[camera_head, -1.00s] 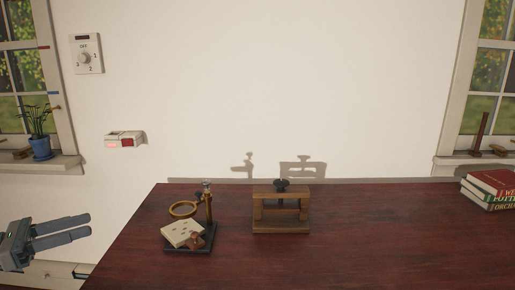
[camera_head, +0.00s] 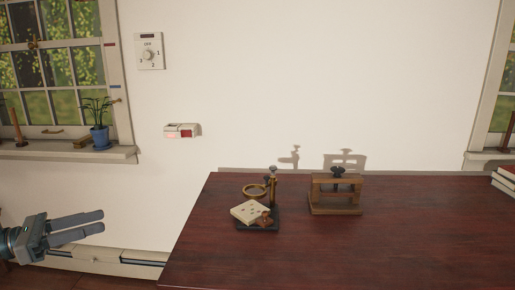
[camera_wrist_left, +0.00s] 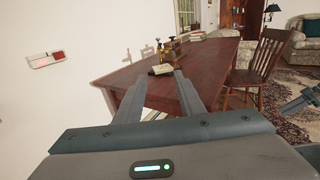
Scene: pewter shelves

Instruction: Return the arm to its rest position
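My left gripper (camera_head: 103,221) is at the lower left of the head view, left of the dark red table (camera_head: 420,240) and apart from it. Its two fingers are spread with nothing between them. The left wrist view also shows the open fingers (camera_wrist_left: 160,80), with the table beyond them. A grey jointed part at the right edge of the left wrist view looks like my right gripper (camera_wrist_left: 300,101); its finger state is unclear. The right gripper does not show in the head view.
On the table are a black stand (camera_head: 258,226) with a magnifier ring and a pale block, a wooden press (camera_head: 336,205) and books (camera_head: 505,183). A wall device (camera_head: 182,131) and a dial (camera_head: 149,51) are on the wall. A wooden chair (camera_wrist_left: 262,65) stands by the table.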

